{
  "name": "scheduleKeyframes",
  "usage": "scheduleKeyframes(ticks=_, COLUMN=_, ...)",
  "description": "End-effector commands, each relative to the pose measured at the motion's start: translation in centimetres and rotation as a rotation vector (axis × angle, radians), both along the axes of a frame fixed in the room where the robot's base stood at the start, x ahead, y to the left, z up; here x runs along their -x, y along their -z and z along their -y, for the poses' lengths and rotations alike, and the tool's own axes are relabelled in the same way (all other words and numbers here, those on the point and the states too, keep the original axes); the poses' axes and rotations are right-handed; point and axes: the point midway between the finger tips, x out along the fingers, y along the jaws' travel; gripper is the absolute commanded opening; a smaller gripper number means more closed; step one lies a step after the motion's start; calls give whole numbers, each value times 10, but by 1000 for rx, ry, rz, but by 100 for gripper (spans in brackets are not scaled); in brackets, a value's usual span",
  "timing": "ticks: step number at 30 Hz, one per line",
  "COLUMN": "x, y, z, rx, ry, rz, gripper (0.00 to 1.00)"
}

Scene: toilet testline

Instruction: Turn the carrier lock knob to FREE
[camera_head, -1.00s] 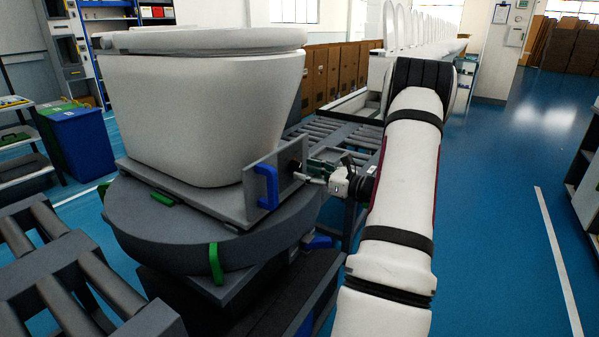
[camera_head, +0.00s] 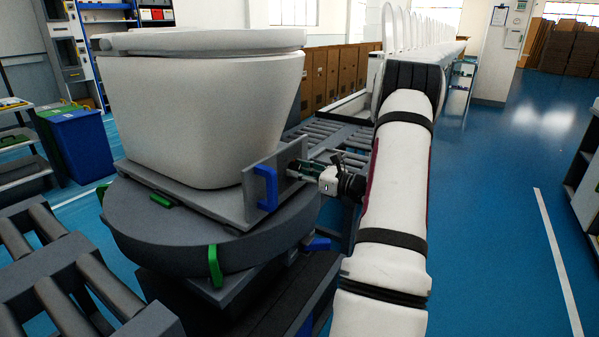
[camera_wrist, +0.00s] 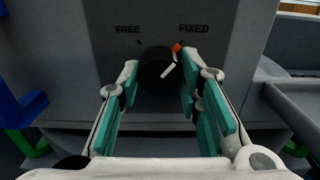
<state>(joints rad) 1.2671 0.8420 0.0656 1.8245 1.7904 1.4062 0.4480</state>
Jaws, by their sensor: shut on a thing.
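The carrier lock knob (camera_wrist: 157,72) is black and round, on a grey plate (camera_wrist: 80,60) marked FREE on the left and FIXED on the right. Its white pointer line slants up to the right, towards an orange mark beside FIXED. My gripper (camera_wrist: 158,82) has its teal-padded fingers on both sides of the knob and is shut on it. In the head view, my gripper (camera_head: 297,170) meets the upright plate (camera_head: 283,180) at the carrier's right end, and the knob is hidden there.
A white toilet (camera_head: 205,110) sits on the carrier over a round grey turntable (camera_head: 165,228). A blue handle (camera_head: 267,187) stands on the plate just left of my gripper. Rollers (camera_head: 70,280) lie at front left. The blue floor (camera_head: 490,230) at right is clear.

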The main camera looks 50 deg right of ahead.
Motion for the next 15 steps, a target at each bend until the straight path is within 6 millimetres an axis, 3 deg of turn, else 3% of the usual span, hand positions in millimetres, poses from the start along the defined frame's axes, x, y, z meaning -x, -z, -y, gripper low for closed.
scheduleKeyframes(ticks=8, x=-1, y=1, z=0, rx=81, ry=0, rz=7, gripper=4)
scheduleKeyframes(ticks=15, x=-1, y=3, z=0, rx=259, ry=0, rz=21, gripper=4)
